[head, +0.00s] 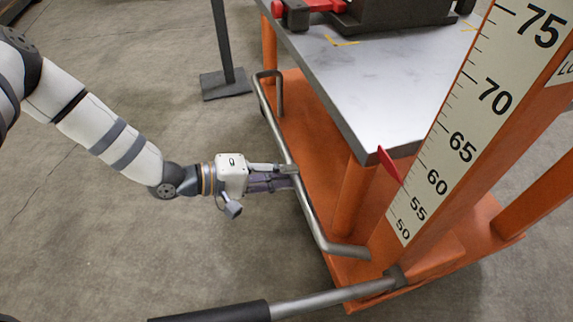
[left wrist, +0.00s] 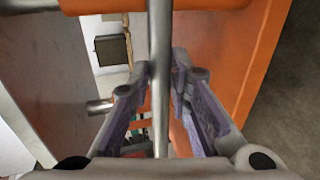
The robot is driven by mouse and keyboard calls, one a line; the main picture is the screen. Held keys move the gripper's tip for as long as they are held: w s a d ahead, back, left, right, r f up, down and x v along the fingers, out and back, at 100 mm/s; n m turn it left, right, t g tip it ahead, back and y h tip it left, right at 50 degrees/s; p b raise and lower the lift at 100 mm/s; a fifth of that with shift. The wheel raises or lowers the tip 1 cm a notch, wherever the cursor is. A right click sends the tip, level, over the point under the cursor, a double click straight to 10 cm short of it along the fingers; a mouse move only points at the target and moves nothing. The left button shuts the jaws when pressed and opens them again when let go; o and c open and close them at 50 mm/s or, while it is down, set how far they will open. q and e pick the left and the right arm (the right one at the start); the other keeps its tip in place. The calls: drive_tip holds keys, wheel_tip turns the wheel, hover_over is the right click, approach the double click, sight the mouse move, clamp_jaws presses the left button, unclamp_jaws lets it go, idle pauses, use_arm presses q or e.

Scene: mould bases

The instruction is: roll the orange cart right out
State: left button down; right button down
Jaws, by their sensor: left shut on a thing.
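The orange cart (head: 303,140) stands on the concrete floor in the right half of the head view, with a grey metal top (head: 370,85). A bent metal push bar (head: 306,205) runs along its near left side. My left gripper (head: 290,178) is shut on this bar around its middle. In the left wrist view the bar (left wrist: 160,50) passes between the two fingers (left wrist: 160,75), with the orange frame (left wrist: 220,50) behind it. My right gripper is not in view.
A scale board (head: 465,130) with numbers and a red pointer (head: 388,165) rises at the right. A lever with a dark grip (head: 230,312) sticks out at the bottom. A dark post on a foot plate (head: 225,83) stands behind. The floor (head: 120,235) at left is clear.

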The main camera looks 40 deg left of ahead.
use_arm(q)
drive_tip(key=s+a+p, duration=0.3)
drive_tip(key=s+a, duration=0.3)
drive_tip(key=s, duration=0.3)
drive_tip(key=shift+a, duration=0.3)
drive_tip(key=c, duration=1.9)
unclamp_jaws()
drive_tip(key=shift+r, duration=0.1)
drive_tip(key=v, duration=1.1)
drive_tip(key=shift+s+a+r, duration=0.15)
drive_tip(key=shift+s+r, duration=0.1)
drive_tip(key=shift+s, duration=0.05)
